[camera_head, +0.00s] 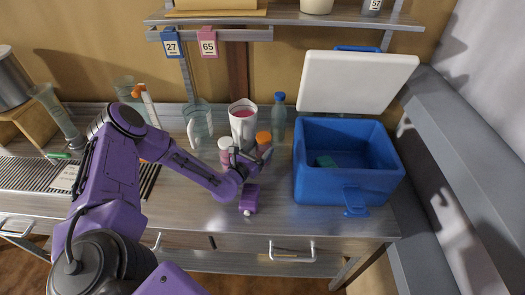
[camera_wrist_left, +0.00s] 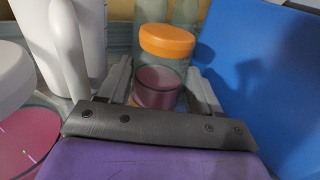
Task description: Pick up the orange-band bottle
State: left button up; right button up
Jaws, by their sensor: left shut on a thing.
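The orange-band bottle (camera_head: 264,138) is a small clear jar with pink contents and a wide orange top. It stands upright on the metal bench, just left of the blue box; I cannot tell if its base touches the bench. My left gripper (camera_head: 252,158) reaches it from the front and is shut on its body below the orange top. In the left wrist view the bottle (camera_wrist_left: 160,80) sits between the two grey fingers of the gripper (camera_wrist_left: 160,92). The fingers and palm hide its lower part. My right gripper is not in view.
A white-lidded pink jar (camera_head: 225,146) stands close on the left. A white jug (camera_head: 243,118) and a blue-capped bottle (camera_head: 279,118) stand behind. The blue box (camera_head: 345,185), white lid (camera_head: 357,82) raised, is at the right.

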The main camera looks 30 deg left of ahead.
pick_arm(q)
jog(key=shift+r, duration=0.1)
jog(key=shift+r, duration=0.8)
jog(key=s+d+r+p, duration=0.3)
jog(key=s+d+r, duration=0.4)
jog(key=s+r, duration=0.4)
jog(key=shift+s, duration=0.6)
